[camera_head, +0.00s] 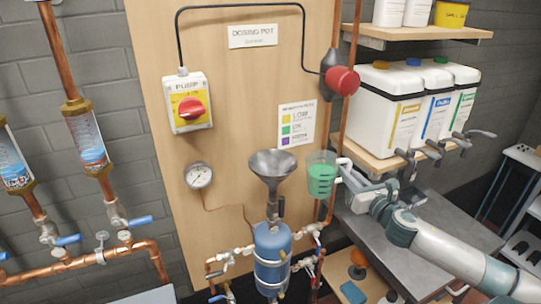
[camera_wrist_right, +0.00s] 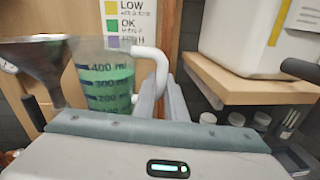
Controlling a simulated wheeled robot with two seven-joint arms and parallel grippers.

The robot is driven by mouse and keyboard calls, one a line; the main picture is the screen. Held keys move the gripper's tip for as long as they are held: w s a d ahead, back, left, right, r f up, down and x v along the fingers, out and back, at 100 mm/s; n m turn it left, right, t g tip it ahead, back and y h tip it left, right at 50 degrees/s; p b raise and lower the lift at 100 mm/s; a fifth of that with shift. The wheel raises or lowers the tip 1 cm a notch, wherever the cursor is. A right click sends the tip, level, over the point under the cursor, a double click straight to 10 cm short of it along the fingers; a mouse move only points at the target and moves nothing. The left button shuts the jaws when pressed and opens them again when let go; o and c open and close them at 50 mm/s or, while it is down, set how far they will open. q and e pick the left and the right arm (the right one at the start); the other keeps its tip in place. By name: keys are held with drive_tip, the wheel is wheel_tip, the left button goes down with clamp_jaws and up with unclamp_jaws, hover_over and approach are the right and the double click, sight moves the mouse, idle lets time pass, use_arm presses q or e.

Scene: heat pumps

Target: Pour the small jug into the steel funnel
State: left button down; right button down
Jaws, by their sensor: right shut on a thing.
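The small jug (camera_head: 321,180) is a clear measuring jug with green liquid in it, standing upright just right of the steel funnel (camera_head: 273,168). My right gripper (camera_head: 347,176) is shut on the jug's white handle. In the right wrist view the jug (camera_wrist_right: 106,85) shows volume marks, with liquid up to about the 400 ml mark, and its handle (camera_wrist_right: 160,70) is between the fingers. The funnel (camera_wrist_right: 38,68) shows at the left there, close to the jug. In the head view the funnel sits above the blue dosing pot (camera_head: 272,250). My left gripper is not in view.
A red pump switch (camera_head: 190,104), a gauge (camera_head: 199,175) and a red-capped fitting (camera_head: 342,80) are on the wooden board. White containers with taps (camera_head: 390,110) stand on a shelf at the right, above a grey bench (camera_head: 440,215). Copper pipes run beside the board.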

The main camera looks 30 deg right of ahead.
drive_tip(key=shift+w+d+r, duration=0.4)
drive_tip(key=shift+d+r, duration=0.35)
drive_tip(key=shift+r, duration=0.05)
drive_tip(key=shift+r, duration=0.1)
drive_tip(key=shift+a+r+n+p, duration=0.2)
drive_tip(key=shift+r+n+p, duration=0.1)
drive_tip(key=shift+r+p, duration=0.2)
drive_tip(key=shift+a+r+n+p, duration=0.15)
drive_tip(key=shift+r+n+p, duration=0.15)
drive_tip(key=shift+r+p, duration=0.15)
wheel_tip(320, 180, up, 12)
drive_tip(key=f+n+g+p, duration=0.1)
drive_tip(key=n+g+p, duration=0.1)
drive_tip(key=n+p, duration=0.4)
hover_over(349, 161)
drive_tip(key=w+a+b, duration=0.1)
drive_tip(key=w+a, duration=0.2)
drive_tip(key=a, duration=0.1)
drive_tip(key=shift+w+d+r+n+h+p, duration=0.15)
drive_tip(key=shift+r+n+h+p, duration=0.2)
drive_tip(key=shift+r+n, duration=0.3)
drive_tip(key=shift+a+r, duration=0.1)
drive_tip(key=shift+a, duration=0.2)
